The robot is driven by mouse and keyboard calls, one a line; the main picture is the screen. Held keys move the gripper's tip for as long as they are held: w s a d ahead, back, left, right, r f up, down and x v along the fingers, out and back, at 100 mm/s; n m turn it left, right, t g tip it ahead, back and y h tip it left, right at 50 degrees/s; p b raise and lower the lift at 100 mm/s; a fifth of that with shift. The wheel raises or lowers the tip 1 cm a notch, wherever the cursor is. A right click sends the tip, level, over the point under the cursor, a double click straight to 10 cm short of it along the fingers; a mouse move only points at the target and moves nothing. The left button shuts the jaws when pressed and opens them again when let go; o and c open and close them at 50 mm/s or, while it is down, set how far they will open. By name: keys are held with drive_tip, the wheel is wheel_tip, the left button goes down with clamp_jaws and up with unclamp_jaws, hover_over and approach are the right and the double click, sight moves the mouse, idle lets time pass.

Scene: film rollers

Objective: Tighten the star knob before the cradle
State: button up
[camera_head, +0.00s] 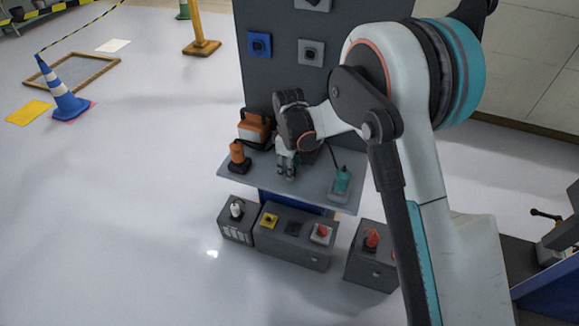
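My gripper (286,171) points down over the middle of a grey shelf (262,178). Its fingertips are small here, and I cannot tell whether they are open or shut, or touching anything. A teal device (342,179) stands in a grey holder (339,196), perhaps the cradle, at the shelf's right end, to the right of my gripper. No star knob can be made out for certain. A red knob-like part (372,238) sits on a dark grey box (368,268) below the shelf's right end. Anything directly behind my gripper is hidden.
An orange tool (239,157) and an orange-and-white case (254,127) stand left of my gripper. A dark upright panel (285,75) rises behind the shelf. Below are boxes with a white part (236,209), a yellow part (268,221) and another red part (322,231). Open floor lies left.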

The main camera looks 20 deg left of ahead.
drive_tip(key=shift+m, duration=0.3)
drive_tip(key=shift+c, duration=0.4)
drive_tip(key=m, duration=0.8)
drive_tip(key=shift+m, duration=0.4)
drive_tip(key=m, duration=0.9)
drive_tip(key=shift+m, duration=0.3)
drive_tip(key=o, duration=1)
drive_tip(key=shift+o, duration=0.2)
